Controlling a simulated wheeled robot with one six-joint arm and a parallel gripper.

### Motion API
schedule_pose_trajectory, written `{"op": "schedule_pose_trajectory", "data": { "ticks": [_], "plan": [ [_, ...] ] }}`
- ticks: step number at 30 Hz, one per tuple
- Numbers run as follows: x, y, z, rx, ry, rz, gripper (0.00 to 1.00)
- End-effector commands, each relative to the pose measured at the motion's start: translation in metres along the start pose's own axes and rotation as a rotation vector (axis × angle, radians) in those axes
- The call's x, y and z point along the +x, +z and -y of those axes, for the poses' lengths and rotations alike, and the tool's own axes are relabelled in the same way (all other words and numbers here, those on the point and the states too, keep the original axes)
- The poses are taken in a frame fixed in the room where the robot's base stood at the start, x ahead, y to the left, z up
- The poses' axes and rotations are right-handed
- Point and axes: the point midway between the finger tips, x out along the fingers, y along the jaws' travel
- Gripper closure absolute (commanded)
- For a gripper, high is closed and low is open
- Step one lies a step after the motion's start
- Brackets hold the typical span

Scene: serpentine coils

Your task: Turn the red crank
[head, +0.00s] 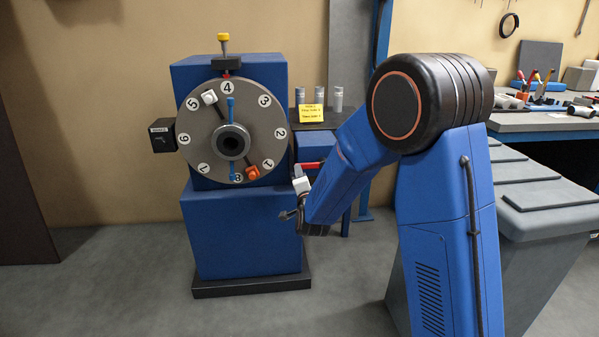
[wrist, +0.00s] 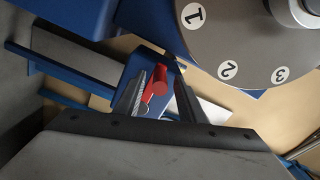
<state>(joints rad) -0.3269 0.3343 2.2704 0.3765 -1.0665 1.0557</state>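The red crank (head: 307,166) sits on the right side of the blue machine, beside the large grey numbered dial (head: 203,117). In the wrist view, the red crank (wrist: 155,85) shows as a short red bar with a round knob end, in front of a blue housing (wrist: 130,72). My gripper (wrist: 159,88) is open and empty. Its two dark fingers lie either side of the crank in the picture. I cannot tell how much depth separates them from it. In the head view my gripper is low beside the machine, partly hidden by my arm.
A yellow note (head: 312,113) and several metal cylinders (head: 338,98) stand behind the crank. A black box (head: 162,136) juts from the machine's left side. A grey bin (head: 545,200) and workbench (head: 540,122) are at right. The floor left of the machine is clear.

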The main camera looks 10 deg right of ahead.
Motion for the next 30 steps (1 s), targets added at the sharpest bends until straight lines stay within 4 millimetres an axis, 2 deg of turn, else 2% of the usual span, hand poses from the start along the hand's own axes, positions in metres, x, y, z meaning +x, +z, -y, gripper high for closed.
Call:
{"op": "schedule_pose_trajectory", "data": {
  "ticks": [9,15,21,30],
  "plan": [
    [-0.065,-0.001,0.001,0.001,-0.001,0.0,0.64],
    [-0.096,-0.001,0.001,0.001,-0.002,-0.001,0.64],
    [-0.111,-0.002,0.001,0.001,-0.002,-0.004,0.64],
    [-0.113,-0.002,0.0,0.001,-0.002,-0.004,0.64]
  ]
}}
